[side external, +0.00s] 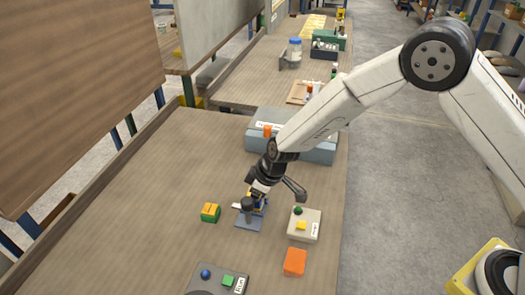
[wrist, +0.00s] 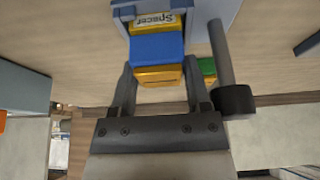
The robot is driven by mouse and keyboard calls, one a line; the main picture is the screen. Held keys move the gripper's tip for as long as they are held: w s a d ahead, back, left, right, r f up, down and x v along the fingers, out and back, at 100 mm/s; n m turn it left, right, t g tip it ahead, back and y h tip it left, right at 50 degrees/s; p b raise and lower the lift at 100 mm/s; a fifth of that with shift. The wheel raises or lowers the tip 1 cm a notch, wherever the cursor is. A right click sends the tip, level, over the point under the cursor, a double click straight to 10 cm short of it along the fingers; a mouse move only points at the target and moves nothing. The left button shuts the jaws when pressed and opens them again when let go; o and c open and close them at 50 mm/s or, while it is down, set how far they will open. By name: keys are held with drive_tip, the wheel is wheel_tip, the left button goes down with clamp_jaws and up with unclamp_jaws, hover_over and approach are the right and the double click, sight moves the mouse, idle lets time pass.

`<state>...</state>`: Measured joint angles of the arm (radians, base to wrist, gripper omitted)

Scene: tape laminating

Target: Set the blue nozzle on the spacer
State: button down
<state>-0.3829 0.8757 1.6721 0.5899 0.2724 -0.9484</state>
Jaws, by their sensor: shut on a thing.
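The blue nozzle (wrist: 157,48), a blue block with a yellow part, sits between the two fingers of my gripper (wrist: 160,85) in the wrist view. My gripper is shut on it. The yellow spacer (wrist: 153,20), with a "Spacer" label, shows just beyond the nozzle, inside a blue-grey fixture (wrist: 202,22). The nozzle partly covers the spacer, and I cannot tell whether they touch. In the side view my gripper (side external: 257,197) is low over the fixture (side external: 248,222), and the nozzle and spacer are mostly hidden there.
A grey post with a dark cap (wrist: 232,98) stands close beside my gripper. A yellow-and-green block (side external: 210,212) lies left of the fixture. The table's left side is clear.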

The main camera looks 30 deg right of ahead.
drive_tip(key=shift+f, duration=0.15)
idle(0.4)
unclamp_jaws()
drive_tip(key=shift+s+a, duration=0.1)
drive_tip(key=v, duration=0.8)
idle(0.6)
idle(0.4)
